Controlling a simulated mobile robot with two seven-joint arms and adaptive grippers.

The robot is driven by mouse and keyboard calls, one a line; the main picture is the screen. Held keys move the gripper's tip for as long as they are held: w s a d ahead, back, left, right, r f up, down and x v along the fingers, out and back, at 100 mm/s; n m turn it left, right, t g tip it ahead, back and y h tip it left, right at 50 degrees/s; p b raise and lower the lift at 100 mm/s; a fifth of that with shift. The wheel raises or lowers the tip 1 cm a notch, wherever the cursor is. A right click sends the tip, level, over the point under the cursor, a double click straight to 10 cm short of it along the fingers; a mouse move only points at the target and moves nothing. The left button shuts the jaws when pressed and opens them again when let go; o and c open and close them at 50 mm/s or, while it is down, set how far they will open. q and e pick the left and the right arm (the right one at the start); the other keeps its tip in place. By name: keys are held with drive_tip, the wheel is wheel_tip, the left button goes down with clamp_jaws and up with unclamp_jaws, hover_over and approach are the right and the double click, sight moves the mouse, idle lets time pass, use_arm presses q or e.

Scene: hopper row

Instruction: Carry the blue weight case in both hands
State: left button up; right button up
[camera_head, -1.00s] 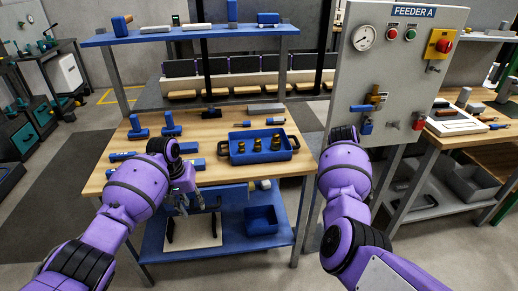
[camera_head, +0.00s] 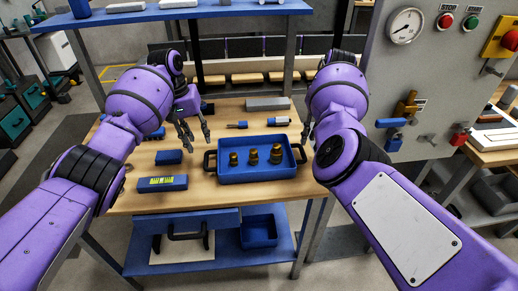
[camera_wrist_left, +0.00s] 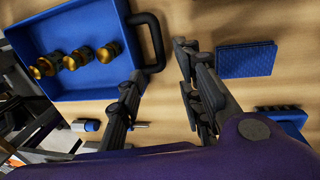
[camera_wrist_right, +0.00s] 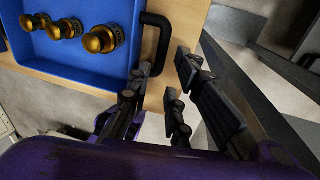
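The blue weight case (camera_head: 258,173) is an open tray on the wooden bench, with black handles at its left and right ends. Three brass weights (camera_head: 253,157) of different sizes stand in it. My left gripper (camera_head: 194,132) is open and empty above the bench, left of the case. In the left wrist view the left handle (camera_wrist_left: 156,38) lies just beyond its fingertips. My right gripper (camera_head: 306,134) is near the case's right end, mostly hidden by my arm. In the right wrist view it is open, with the right handle (camera_wrist_right: 160,42) just beyond its fingertips, not gripped.
A blue level (camera_head: 162,184) and a blue block (camera_head: 169,157) lie left of the case. A screwdriver (camera_head: 237,126) and a grey bar (camera_head: 268,104) lie behind it. The Feeder A panel (camera_head: 425,75) with valve handles stands close on the right.

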sight(206, 156)
use_arm(q)
drive_tip(key=shift+s+r, duration=0.2)
drive_tip(key=shift+r, duration=0.05)
use_arm(e)
drive_tip(key=shift+s+r, duration=0.2)
drive_tip(key=shift+r, duration=0.1)
use_arm(q)
drive_tip(key=shift+f, duration=0.1)
use_arm(e)
drive_tip(key=shift+f, duration=0.1)
